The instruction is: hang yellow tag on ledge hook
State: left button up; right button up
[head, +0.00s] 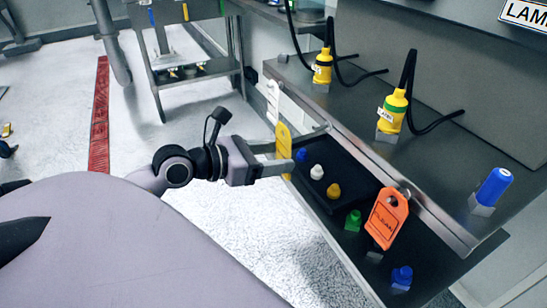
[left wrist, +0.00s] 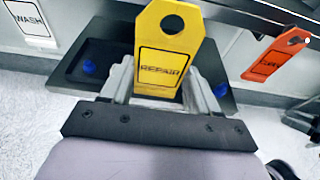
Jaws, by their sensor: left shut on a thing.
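The yellow tag (head: 283,143) is upright in the jaws of my left gripper (head: 288,166), beside the ledge (head: 345,157). In the left wrist view, the yellow tag (left wrist: 160,50) reads REPAIR, has a hole near its top, and stands between the two fingers of my left gripper (left wrist: 160,92). A small pale bar, perhaps the ledge hook (head: 318,130), sticks out from the ledge just right of the tag's top. I cannot tell whether the tag's hole is on it; the tag hides the ledge behind it in the wrist view. My right gripper is not in view.
An orange tag (head: 386,218) hangs farther along the ledge, and a white WASH tag (left wrist: 28,22) hangs on the other side. Below is a dark tray (head: 330,172) with several coloured knobs.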

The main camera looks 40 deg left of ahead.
pick_arm(q)
jog(key=shift+r+x, duration=0.2)
jog(key=shift+x, duration=0.8)
jog(key=shift+r+x, duration=0.15)
jog(key=shift+x, duration=0.85)
jog(key=x, duration=0.4)
jog(key=shift+w+d+f, duration=0.15)
jog(key=shift+w+d, duration=0.05)
jog(key=shift+w, duration=0.1)
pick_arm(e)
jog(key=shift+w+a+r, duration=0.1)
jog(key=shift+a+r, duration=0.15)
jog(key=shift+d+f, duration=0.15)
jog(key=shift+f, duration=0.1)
pick_arm(q)
jog(key=o, duration=1.1)
